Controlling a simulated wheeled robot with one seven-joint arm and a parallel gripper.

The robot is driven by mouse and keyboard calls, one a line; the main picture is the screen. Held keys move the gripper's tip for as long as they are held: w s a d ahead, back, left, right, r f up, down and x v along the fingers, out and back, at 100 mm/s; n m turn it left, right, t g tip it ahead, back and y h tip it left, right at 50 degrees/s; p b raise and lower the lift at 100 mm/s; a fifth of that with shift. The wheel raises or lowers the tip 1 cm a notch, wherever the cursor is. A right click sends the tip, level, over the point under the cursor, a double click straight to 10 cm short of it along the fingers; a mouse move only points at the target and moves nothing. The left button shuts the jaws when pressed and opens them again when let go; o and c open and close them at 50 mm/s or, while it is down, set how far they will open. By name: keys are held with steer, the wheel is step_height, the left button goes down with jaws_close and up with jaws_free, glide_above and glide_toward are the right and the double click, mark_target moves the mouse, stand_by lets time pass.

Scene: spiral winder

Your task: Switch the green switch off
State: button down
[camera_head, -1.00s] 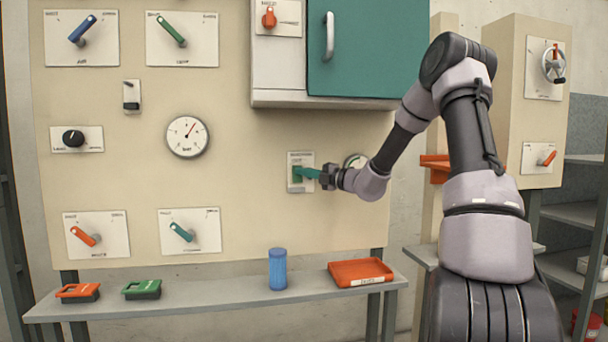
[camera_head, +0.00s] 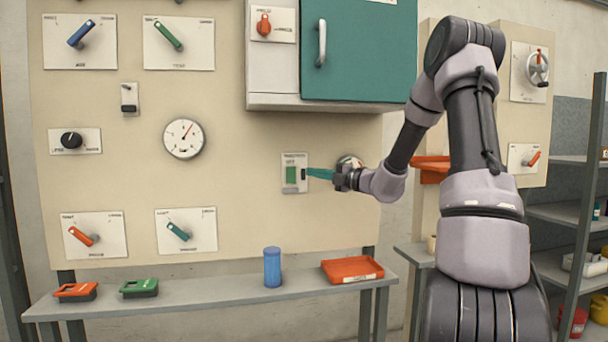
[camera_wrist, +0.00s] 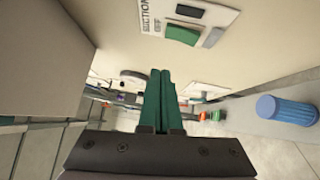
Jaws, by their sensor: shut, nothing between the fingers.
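The green switch (camera_head: 291,175) is a green rocker on a small white plate on the beige panel, below the grey cabinet. A dark part sits beside the green face. In the wrist view the green switch (camera_wrist: 183,35) shows at the top, beyond the fingertips and a little to their right. My gripper (camera_head: 309,172) has teal fingers, closed together and empty, just right of the switch plate. The fingers also show shut in the wrist view (camera_wrist: 160,73). They appear apart from the green face; whether they touch the plate is unclear.
A grey cabinet (camera_head: 273,75) with a teal door (camera_head: 362,50) juts out above the switch. A round dial (camera_head: 351,162) is partly behind my gripper. A shelf (camera_head: 215,296) below holds a blue cup (camera_head: 272,268) and an orange tray (camera_head: 352,270).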

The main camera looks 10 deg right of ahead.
steer(key=shift+r+v, duration=0.2)
steer(key=shift+v, duration=0.9)
steer(key=shift+r+v, duration=0.2)
steer(key=shift+v, duration=0.85)
steer(key=s+a+n+g+h, duration=0.2)
steer(key=s+a+n+g, duration=0.35)
steer(key=s+n, duration=0.5)
steer(key=s+a+n+g+h, duration=0.2)
steer(key=s+a+n+g, duration=0.2)
steer(key=s+a+n, duration=0.45)
steer(key=s+d+r+n+t+h, duration=0.1)
steer(key=s+d+n+h, duration=0.2)
steer(key=n, duration=0.7)
steer(key=s+d+r+n+t+h, duration=0.1)
steer(key=s+d+n+t+h, duration=0.1)
steer(key=s+d+n+h, duration=0.2)
steer(key=s+d+n, duration=0.3)
steer(key=s+n, duration=0.4)
steer(key=shift+d, duration=0.3)
